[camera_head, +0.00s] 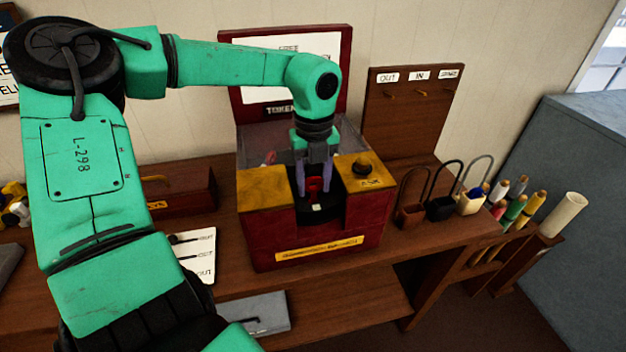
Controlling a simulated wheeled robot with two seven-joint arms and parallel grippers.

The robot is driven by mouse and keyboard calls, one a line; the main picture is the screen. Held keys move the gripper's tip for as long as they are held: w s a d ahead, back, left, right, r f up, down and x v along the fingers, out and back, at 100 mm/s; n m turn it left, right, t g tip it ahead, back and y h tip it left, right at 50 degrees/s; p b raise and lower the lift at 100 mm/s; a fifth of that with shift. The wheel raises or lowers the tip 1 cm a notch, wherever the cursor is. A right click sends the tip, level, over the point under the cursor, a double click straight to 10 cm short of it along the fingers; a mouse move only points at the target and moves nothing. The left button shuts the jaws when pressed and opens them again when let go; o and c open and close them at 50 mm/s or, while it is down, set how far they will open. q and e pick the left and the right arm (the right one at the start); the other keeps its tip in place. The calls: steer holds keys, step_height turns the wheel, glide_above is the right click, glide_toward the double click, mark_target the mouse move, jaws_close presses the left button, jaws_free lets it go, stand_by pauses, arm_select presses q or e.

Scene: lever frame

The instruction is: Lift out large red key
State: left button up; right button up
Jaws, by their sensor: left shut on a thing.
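The large red key (314,187) shows as a small red shape in the dark recess of a red and yellow box (300,240) on the bench. My left gripper (314,190) reaches down into the recess from above, its fingers on either side of the red key. It is shut on the key. The fingers and recess hide most of the key, so I cannot tell whether it is clear of the recess floor. My right gripper is not in view.
Several padlocks (441,207) and coloured rolls (515,208) stand to the right on the bench. A hook board (410,110) stands behind. A white card (196,256) lies to the left.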

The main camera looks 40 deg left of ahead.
arm_select(q)
steer(key=shift+r+p, duration=0.95)
steer(key=shift+r, duration=0.9)
steer(key=s+d+r+p, duration=0.1)
steer(key=s+d+r, duration=0.1)
steer(key=r, duration=0.3)
steer(key=shift+s+d, duration=0.3)
steer(key=shift+d, duration=0.6)
